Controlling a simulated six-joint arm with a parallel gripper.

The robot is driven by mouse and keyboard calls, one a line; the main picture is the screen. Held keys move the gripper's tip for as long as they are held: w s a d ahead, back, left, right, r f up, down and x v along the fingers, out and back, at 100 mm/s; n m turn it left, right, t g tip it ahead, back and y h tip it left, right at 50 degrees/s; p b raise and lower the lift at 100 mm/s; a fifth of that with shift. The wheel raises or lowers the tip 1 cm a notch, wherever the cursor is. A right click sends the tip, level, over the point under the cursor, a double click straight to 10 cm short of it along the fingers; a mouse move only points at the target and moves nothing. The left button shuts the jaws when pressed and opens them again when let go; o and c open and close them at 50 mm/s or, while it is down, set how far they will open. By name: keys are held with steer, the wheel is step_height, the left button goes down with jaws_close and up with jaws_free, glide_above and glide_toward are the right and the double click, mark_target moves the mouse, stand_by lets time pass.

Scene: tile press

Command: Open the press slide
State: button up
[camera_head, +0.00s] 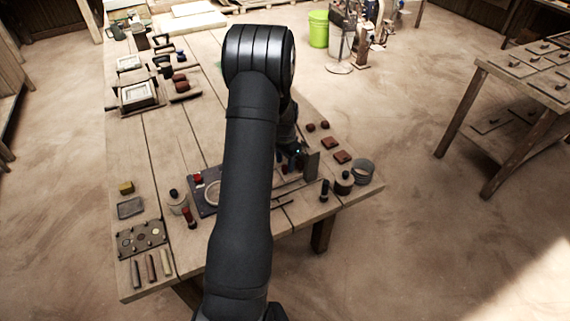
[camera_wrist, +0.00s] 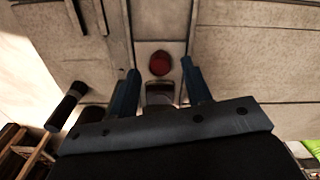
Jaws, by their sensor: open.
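The press (camera_head: 204,194) lies on the wooden table's near half, a dark purplish base with a pale ring and a red knob (camera_head: 197,177). My arm hides its middle. Flat metal rails (camera_head: 290,187) run out to the right toward an upright grey plate (camera_head: 312,165); I cannot tell which part is the slide. My gripper (camera_head: 291,152) is beside that plate, mostly hidden by my arm. In the wrist view my gripper (camera_wrist: 160,80) is open, its blue fingers apart. A round red piece (camera_wrist: 160,63) and a dark block (camera_wrist: 160,92) show between them; contact cannot be told.
Dark-handled stamps (camera_head: 324,191) and a grey ring-shaped dish (camera_head: 363,171) stand right of the press. Reddish clay pieces (camera_head: 331,143) lie behind them. A peg board (camera_head: 141,239) and small tools are at the left. A dark-handled tool (camera_wrist: 66,106) shows left of the fingers.

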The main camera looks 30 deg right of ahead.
steer(key=shift+f, duration=0.75)
jaws_close()
steer(key=a, duration=1.1)
steer(key=shift+d, duration=0.1)
jaws_free()
